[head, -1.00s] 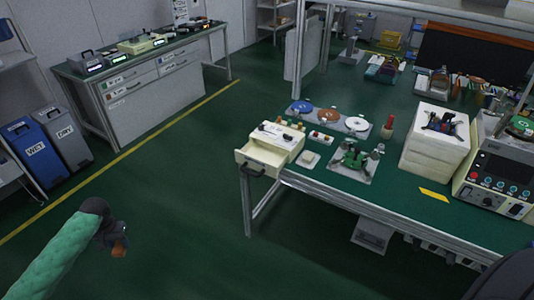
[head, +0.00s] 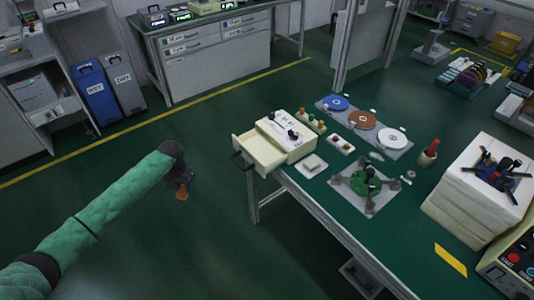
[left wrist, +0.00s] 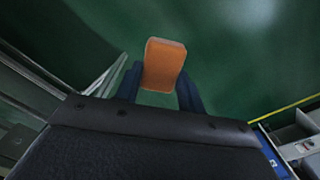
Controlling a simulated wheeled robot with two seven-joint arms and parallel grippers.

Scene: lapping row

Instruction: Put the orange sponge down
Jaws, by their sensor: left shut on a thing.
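The orange sponge (left wrist: 163,64) is between the two dark fingers of my left gripper (left wrist: 160,88) in the left wrist view, with green floor behind it. In the head view my left gripper (head: 182,185) hangs over open floor, left of the workbench, and the sponge shows as a small orange-brown patch (head: 182,194) at its tip. The gripper is shut on the sponge. It is clear of the bench and of the open drawer. My right gripper is not in view.
The green-topped workbench (head: 335,215) stands to the right. On its near corner is a cream box with an open drawer (head: 258,155). Coloured discs (head: 362,119) and a green fixture (head: 366,184) lie on it. Blue (head: 97,95) and grey (head: 125,88) bins stand at the back left.

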